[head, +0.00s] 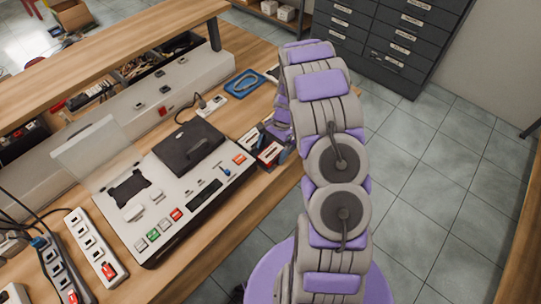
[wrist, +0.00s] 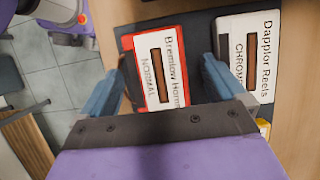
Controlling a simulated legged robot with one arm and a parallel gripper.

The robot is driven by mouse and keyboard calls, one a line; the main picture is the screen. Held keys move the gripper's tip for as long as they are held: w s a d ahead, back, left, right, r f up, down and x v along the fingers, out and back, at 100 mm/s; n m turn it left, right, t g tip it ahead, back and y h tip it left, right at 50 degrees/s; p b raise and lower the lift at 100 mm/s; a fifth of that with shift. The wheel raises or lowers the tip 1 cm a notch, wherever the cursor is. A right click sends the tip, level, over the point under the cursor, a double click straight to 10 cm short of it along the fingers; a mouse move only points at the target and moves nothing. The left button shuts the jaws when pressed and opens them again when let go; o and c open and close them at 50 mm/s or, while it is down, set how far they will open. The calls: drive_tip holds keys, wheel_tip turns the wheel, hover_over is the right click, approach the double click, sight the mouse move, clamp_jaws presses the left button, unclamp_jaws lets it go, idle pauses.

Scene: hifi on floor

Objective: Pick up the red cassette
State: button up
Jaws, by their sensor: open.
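The red cassette (wrist: 158,65) has a white label reading "Bremlow" and "NORMAL" and lies tilted in the wrist view, with red edges showing. My gripper (wrist: 166,72) is open, with one blue finger on each side of it. The right finger is in the gap between this cassette and a second one. I cannot tell whether either finger touches the red cassette. In the head view the red cassette (head: 269,153) shows at the bench's right edge, beside my gripper (head: 280,137), which my arm partly hides.
A second cassette (wrist: 252,52), labelled "Dapplor Reels" and "CHROME", lies close on the right. Both are on a dark base (wrist: 194,27). A grey console (head: 190,222) stands left of them on the wooden bench (head: 250,205). A blue object (head: 245,84) lies farther back.

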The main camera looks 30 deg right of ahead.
drive_tip(key=shift+d, duration=0.1)
drive_tip(key=shift+d, duration=0.2)
drive_tip(key=c, duration=0.4)
drive_tip(key=shift+a, duration=0.1)
drive_tip(key=c, duration=0.7)
drive_tip(key=shift+c, duration=0.2)
